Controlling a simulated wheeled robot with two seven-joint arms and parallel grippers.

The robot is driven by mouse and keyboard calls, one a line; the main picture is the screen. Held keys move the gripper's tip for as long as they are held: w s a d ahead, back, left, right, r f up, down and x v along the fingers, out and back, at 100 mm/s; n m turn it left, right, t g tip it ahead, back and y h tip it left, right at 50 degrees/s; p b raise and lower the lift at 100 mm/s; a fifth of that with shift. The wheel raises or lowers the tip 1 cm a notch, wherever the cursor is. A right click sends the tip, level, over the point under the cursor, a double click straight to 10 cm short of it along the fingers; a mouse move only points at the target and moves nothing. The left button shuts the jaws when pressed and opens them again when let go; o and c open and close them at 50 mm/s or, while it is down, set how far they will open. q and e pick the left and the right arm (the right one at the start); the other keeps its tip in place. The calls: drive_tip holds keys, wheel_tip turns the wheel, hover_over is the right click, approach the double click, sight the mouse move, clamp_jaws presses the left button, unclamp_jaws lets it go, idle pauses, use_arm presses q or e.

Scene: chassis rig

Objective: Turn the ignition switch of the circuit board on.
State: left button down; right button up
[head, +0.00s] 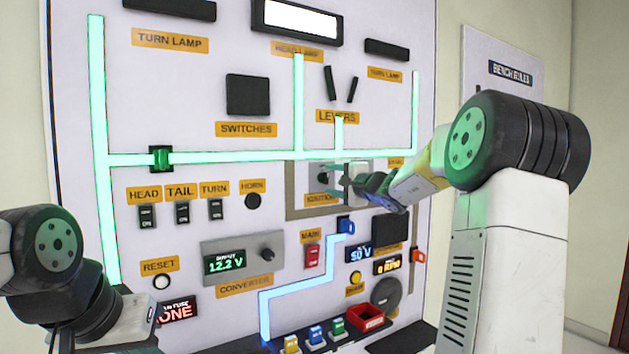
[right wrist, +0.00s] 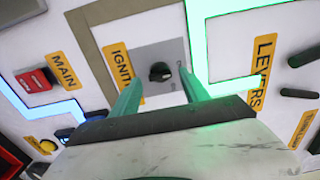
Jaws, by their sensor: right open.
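The ignition switch (right wrist: 160,72) is a black rotary knob on a grey plate, above the partly hidden "IGNITION" label (right wrist: 122,70) in the head view. The switch also shows in the head view (head: 322,178), close to the fingertips. My right gripper (head: 341,180) points at the panel in front of the switch. In the right wrist view its two green-tinted fingers (right wrist: 158,80) are spread, with the knob showing between their tips. I cannot tell whether they touch it. My left arm shows at the lower left of the head view; its gripper is not visible.
The upright white circuit board (head: 215,130) carries glowing green and blue lines. A red main switch (head: 312,256) sits below the ignition. Colored plugs (head: 315,334) and a red bin (head: 368,318) stand on the ledge below. The levers (right wrist: 297,93) are near the gripper's side.

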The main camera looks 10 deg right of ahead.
sight(325, 178)
drive_tip(key=shift+x, duration=1.35)
clamp_jaws()
drive_tip(key=shift+m, duration=0.3)
drive_tip(key=m, duration=1.1)
drive_tip(key=shift+f, duration=0.1)
drive_tip(key=shift+m, duration=0.3)
unclamp_jaws()
